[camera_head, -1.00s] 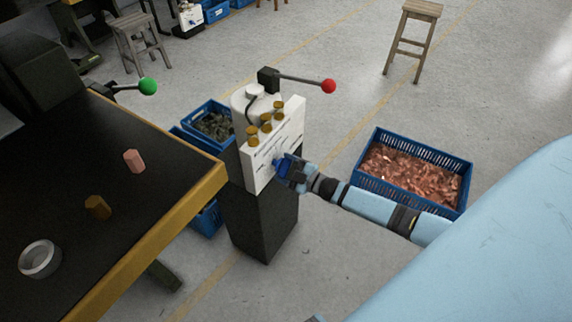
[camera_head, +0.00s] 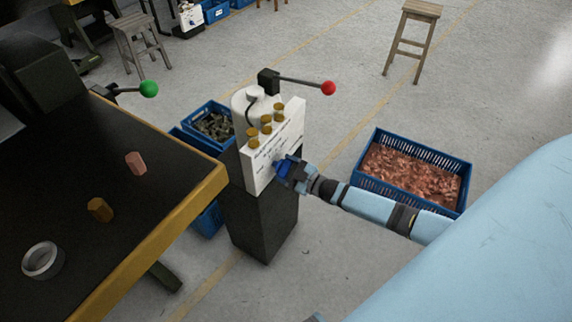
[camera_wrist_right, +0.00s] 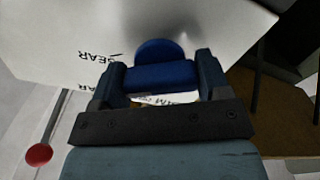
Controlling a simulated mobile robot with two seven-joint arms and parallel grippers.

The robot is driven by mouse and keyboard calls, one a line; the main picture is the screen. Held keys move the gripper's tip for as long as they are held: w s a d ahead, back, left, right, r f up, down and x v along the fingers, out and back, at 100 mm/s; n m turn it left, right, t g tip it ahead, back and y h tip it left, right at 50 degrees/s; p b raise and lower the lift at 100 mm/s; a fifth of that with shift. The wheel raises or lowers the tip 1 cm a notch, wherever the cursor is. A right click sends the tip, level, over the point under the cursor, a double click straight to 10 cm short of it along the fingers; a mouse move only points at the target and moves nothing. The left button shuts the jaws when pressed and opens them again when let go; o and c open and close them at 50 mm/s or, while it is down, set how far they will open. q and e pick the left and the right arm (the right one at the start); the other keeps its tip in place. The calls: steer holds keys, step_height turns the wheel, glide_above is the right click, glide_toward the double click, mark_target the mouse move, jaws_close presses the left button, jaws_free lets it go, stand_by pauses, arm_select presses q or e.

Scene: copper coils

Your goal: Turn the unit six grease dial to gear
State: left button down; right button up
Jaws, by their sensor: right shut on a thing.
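The white grease unit panel (camera_head: 262,178) stands upright on a dark pedestal, with a row of brass knobs along its top. My right gripper (camera_head: 283,167) is at the panel's lower right face. In the right wrist view its two fingers (camera_wrist_right: 157,78) are shut on a blue dial (camera_wrist_right: 160,66), one on each side. The dial's flat bar lies across between the fingers, and its rounded top shows beyond. Printed "GEAR" labels (camera_wrist_right: 98,57) show beside it on the panel. Other print under the gripper is partly hidden. My left gripper is not in view.
A lever with a red ball (camera_head: 328,88) rises above the unit. A dark workbench (camera_head: 130,215) with a yellow edge is to the left. A blue crate of copper scrap (camera_head: 365,180) stands on the floor to the right. Open floor lies around it.

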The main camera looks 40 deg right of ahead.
steer(key=o, duration=0.9)
steer(key=v, duration=1.4)
steer(key=shift+f, duration=0.1)
